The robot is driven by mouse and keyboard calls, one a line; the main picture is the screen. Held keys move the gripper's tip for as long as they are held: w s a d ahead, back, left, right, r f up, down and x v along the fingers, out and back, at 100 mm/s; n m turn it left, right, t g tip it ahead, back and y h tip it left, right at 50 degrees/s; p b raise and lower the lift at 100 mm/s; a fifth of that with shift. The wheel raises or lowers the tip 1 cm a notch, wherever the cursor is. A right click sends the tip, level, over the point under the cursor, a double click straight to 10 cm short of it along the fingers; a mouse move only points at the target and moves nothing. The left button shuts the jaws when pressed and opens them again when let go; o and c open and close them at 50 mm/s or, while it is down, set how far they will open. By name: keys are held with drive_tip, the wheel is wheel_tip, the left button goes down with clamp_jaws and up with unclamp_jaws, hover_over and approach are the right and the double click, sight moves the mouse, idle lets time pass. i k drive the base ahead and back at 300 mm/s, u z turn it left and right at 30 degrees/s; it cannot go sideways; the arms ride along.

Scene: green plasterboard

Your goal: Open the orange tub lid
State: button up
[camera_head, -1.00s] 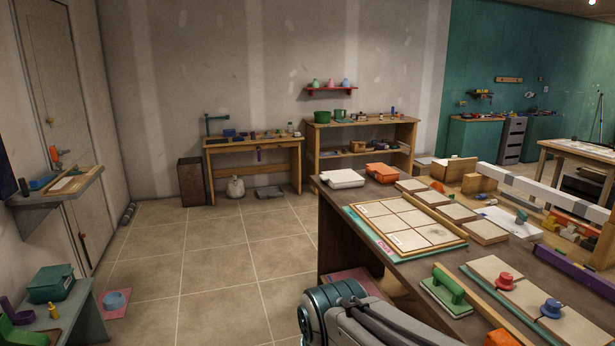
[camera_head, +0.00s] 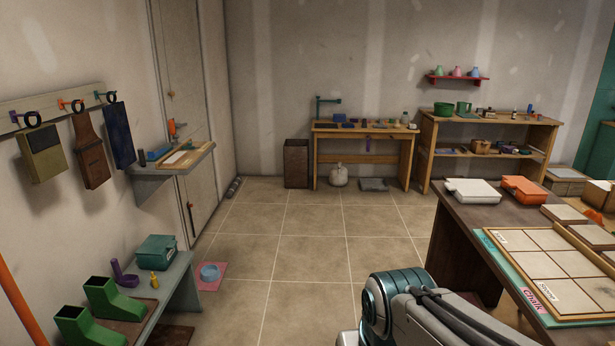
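The orange tub (camera_head: 525,189) sits at the far end of the dark wooden table at right, beside a white tub (camera_head: 471,190). Its lid looks closed, as far as I can tell from here. Part of my own arm shows at the bottom, in front of the table. My gripper is out of view.
The dark table (camera_head: 452,226) also carries a tile board (camera_head: 548,262). A grey bench (camera_head: 172,290) with green boots (camera_head: 112,301) and a teal box (camera_head: 158,250) stands at left. A workbench (camera_head: 363,134) and a shelf unit (camera_head: 487,129) line the back wall. The tiled floor (camera_head: 320,248) between is mostly clear.

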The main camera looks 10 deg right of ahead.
sight(528, 187)
drive_tip(key=i, duration=1.6)
drive_tip(key=z, duration=0.5)
drive_tip(key=i, duration=1.35)
drive_tip(key=z, duration=1.8)
drive_tip(key=i, duration=0.9)
drive_tip(key=z, duration=0.7)
